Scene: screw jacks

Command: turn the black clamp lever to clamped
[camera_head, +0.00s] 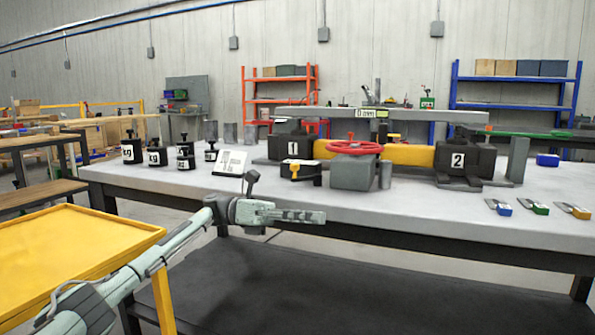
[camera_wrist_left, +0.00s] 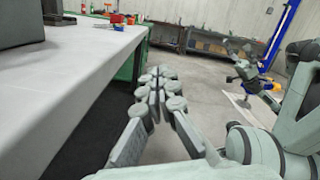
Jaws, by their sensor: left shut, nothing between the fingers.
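My left gripper (camera_head: 320,216) is shut and empty in front of the bench's near edge, pointing right. Its closed fingers also show in the left wrist view (camera_wrist_left: 160,80), alongside the bench edge. A black block with a white label and a yellow part (camera_head: 301,170) stands on the bench behind and above the gripper in the head view, apart from it. I cannot make out for sure which part is the black clamp lever, or its position. In the left wrist view, a pale green and dark arm part (camera_wrist_left: 243,68), probably of my right arm, shows at right; its finger state is unclear.
The bench (camera_head: 440,228) carries a red handwheel (camera_head: 355,147) on a grey block, a yellow bar (camera_head: 410,154) between black blocks marked 1 and 2, several black weights, and a sign (camera_head: 230,163). A yellow cart (camera_head: 70,240) stands left. Free floor shows beyond the fingers.

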